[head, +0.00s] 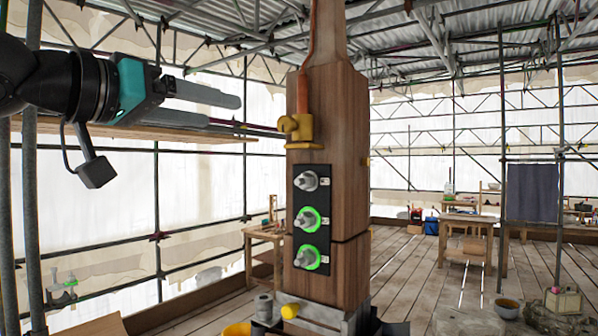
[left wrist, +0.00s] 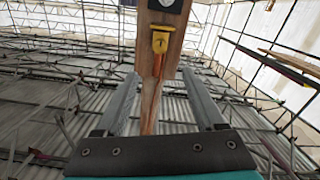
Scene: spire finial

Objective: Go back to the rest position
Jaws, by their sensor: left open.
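My left gripper (head: 224,112) comes in from the upper left in the head view. Its two grey fingers are apart and hold nothing. They point right, toward the wooden spire post (head: 338,110), short of it in the picture. In the left wrist view the post shows between and beyond the open fingers (left wrist: 160,74). My right gripper is not in view.
The post bears a yellow fitting (head: 299,130) with an orange cable (head: 303,90), and a black panel (head: 325,238) with three knobs, two ringed in green. Scaffold poles (head: 157,200) stand at left. Workbenches (head: 466,220) stand behind on the plank floor.

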